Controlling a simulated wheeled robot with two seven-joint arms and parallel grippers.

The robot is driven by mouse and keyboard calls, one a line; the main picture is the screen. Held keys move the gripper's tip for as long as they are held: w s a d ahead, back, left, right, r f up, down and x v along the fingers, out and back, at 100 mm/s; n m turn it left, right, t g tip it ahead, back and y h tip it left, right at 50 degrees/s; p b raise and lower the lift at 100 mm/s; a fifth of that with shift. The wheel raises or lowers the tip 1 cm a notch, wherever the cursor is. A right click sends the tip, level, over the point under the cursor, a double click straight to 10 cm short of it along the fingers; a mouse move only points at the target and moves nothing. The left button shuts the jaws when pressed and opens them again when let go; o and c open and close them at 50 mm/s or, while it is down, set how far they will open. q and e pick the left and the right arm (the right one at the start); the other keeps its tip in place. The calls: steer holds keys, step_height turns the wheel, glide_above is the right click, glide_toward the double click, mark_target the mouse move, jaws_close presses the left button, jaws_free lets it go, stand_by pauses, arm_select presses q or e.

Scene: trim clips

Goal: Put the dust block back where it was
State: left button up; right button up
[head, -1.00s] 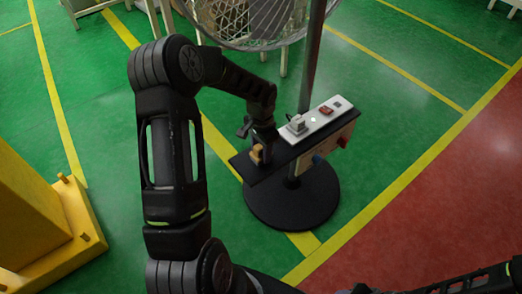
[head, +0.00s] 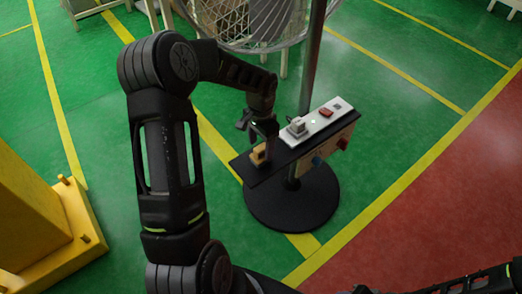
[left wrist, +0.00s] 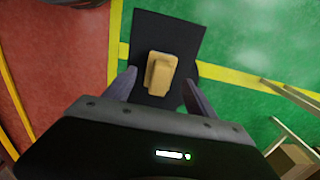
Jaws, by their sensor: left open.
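A small tan block (head: 259,155), which I take for the dust block, lies on the near left end of a narrow black shelf (head: 272,170). In the left wrist view the block (left wrist: 161,73) lies on the black surface, between and just beyond my finger tips. My left gripper (head: 258,137) is open and empty, above the block and apart from it. Its two fingers also show in the left wrist view (left wrist: 157,86). My right gripper is out of view.
A pole (head: 312,60) rises behind, before a caged fan (head: 250,25). A yellow stand (head: 40,215) is at left.

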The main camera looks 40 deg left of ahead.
mark_target(261, 147)
arm_select(q)
step_height(261, 147, up, 8)
steer(key=shift+p, duration=0.3)
steer(key=shift+c, duration=0.4)
stand_by(2.0)
